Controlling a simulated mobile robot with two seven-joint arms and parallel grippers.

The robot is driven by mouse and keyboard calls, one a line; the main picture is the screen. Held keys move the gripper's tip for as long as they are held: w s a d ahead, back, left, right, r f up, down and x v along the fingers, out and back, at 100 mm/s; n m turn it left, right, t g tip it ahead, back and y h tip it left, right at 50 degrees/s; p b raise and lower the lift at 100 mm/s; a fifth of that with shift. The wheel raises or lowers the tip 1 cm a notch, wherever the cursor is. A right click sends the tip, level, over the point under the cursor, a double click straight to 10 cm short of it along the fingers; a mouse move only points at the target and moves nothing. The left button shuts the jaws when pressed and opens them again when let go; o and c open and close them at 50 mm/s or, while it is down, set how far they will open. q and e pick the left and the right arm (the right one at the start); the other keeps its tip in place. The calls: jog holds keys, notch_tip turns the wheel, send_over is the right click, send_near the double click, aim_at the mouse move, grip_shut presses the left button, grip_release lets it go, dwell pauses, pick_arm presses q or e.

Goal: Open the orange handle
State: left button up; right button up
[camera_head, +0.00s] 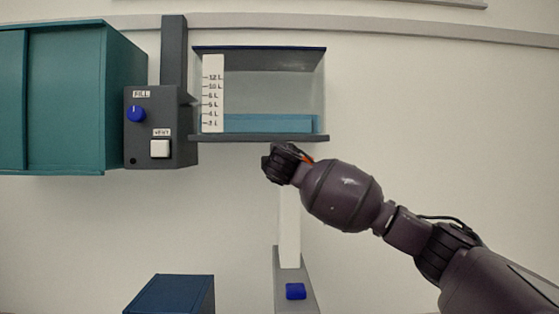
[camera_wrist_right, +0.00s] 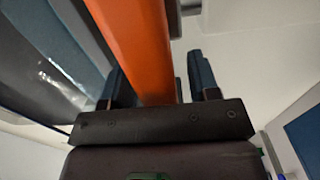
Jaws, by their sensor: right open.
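The orange handle (camera_wrist_right: 135,40) fills the upper middle of the right wrist view as a long orange bar. It runs down between the two dark fingers of my right gripper (camera_wrist_right: 160,78). The fingers stand apart, one on each side of the bar, with a visible gap at the right finger; contact at the left finger is unclear. In the head view my right gripper (camera_head: 275,164) is just below the tank, and only a sliver of the orange handle (camera_head: 307,159) shows beside it. The rest is hidden by my wrist. My left gripper is out of view.
A clear tank (camera_head: 290,80) with a litre scale and shallow blue liquid is on the wall. Left of it are a grey control box (camera_head: 178,128) with a blue knob and white button, and a teal cabinet (camera_head: 70,100). A white column (camera_head: 289,230) runs below.

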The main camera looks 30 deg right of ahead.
jog(key=c, duration=0.9)
pick_arm(q)
jog(key=shift+b, duration=0.3)
pick_arm(e)
jog(key=shift+m, duration=0.3)
jog(key=r+m+b, duration=0.1)
jog(key=m, duration=0.4)
jog(key=s+d+r+m+b, duration=0.1)
jog(key=m+b, duration=0.1)
jog(key=m, duration=0.3)
jog(key=d+r+m+b, duration=0.1)
jog(key=m, duration=0.5)
jog(key=shift+s+d+r, duration=0.1)
jog(key=shift+s+d, duration=0.1)
jog(key=shift+d, duration=0.05)
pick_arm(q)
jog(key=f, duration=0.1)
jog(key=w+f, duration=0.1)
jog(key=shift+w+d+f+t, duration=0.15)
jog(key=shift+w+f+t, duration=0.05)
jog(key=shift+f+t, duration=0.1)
pick_arm(e)
jog(key=shift+s+d+m, duration=0.1)
jog(key=shift+m, duration=0.2)
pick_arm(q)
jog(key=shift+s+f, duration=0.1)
